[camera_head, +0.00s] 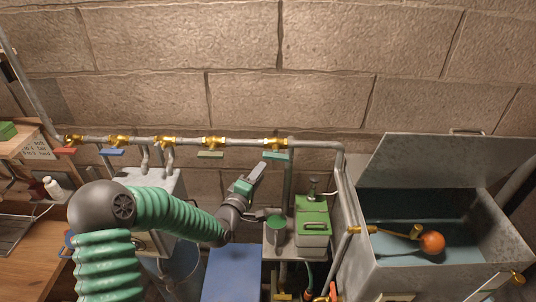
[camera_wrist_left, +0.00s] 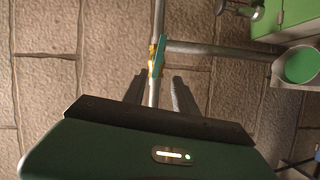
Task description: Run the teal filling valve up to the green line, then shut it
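The teal valve handle (camera_head: 275,155) hangs under a brass valve (camera_head: 275,143) near the right end of the wall pipe. It lies roughly along the pipe. In the left wrist view, the teal handle (camera_wrist_left: 159,56) is ahead of my left gripper (camera_wrist_left: 158,92), between the lines of its two fingers. These fingers are spread with nothing between them. In the head view, my left gripper (camera_head: 258,170) is just below and left of the handle, apparently apart from it. I cannot make out a green line. My right gripper is not in view.
Other valves on the pipe have red (camera_head: 64,151), blue (camera_head: 111,152) and olive (camera_head: 210,154) handles. A cup with a green top (camera_head: 276,222) and a green-lidded box (camera_head: 312,215) stand below. An open metal tank (camera_head: 370,205) holds an orange float (camera_head: 432,242) at right.

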